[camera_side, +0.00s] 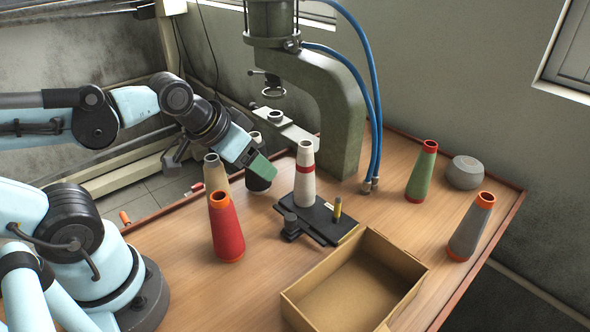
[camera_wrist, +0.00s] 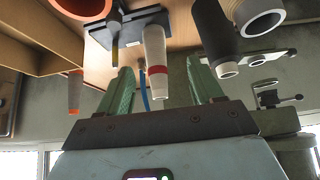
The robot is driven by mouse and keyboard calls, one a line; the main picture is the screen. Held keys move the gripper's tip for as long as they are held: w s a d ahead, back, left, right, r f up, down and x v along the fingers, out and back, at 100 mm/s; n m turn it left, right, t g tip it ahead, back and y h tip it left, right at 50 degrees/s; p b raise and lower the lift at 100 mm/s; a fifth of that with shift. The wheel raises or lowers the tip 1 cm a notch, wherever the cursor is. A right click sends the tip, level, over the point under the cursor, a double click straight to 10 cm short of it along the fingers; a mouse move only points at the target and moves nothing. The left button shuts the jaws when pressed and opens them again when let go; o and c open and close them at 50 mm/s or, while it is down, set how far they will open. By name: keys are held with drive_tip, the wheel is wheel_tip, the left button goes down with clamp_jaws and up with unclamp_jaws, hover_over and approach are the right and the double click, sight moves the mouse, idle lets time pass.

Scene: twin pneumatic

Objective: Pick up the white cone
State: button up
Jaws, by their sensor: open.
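The white cone (camera_side: 304,184) with a red band stands upright on a black fixture plate (camera_side: 325,222) in the side view. It also shows in the wrist view (camera_wrist: 155,52), where the picture is upside down, lying in the gap between my fingers. My gripper (camera_side: 263,167) has green fingers and is tilted down, just left of the cone in the side view. In the wrist view my gripper (camera_wrist: 160,88) has its two fingers wide apart with nothing held. I cannot tell whether the cone is between the fingers or beyond their tips.
A yellow peg (camera_side: 337,207) stands on the plate. A red cone (camera_side: 227,232), a tan cone (camera_side: 218,175) and a dark cone (camera_side: 258,183) stand near my gripper. A press (camera_side: 345,110) stands behind. An open cardboard box (camera_side: 410,262) is in front. Green (camera_side: 421,172) and grey (camera_side: 468,232) cones stand right.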

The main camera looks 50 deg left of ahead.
drive_tip(key=n+g, duration=0.4)
drive_tip(key=g, duration=0.2)
approach(306, 158)
drive_tip(key=shift+w+a+r, duration=0.4)
drive_tip(key=shift+w+a, duration=0.05)
drive_tip(key=shift+a, duration=0.3)
drive_tip(key=shift+n+g, duration=0.5)
drive_tip(key=shift+g, duration=0.1)
drive_tip(key=f, duration=0.8)
drive_tip(key=w+f, duration=0.1)
drive_tip(key=f, duration=0.3)
drive_tip(key=shift+w+d, duration=0.1)
drive_tip(key=shift+d, duration=0.05)
drive_tip(key=shift+c, duration=0.4)
drive_tip(key=c, duration=1)
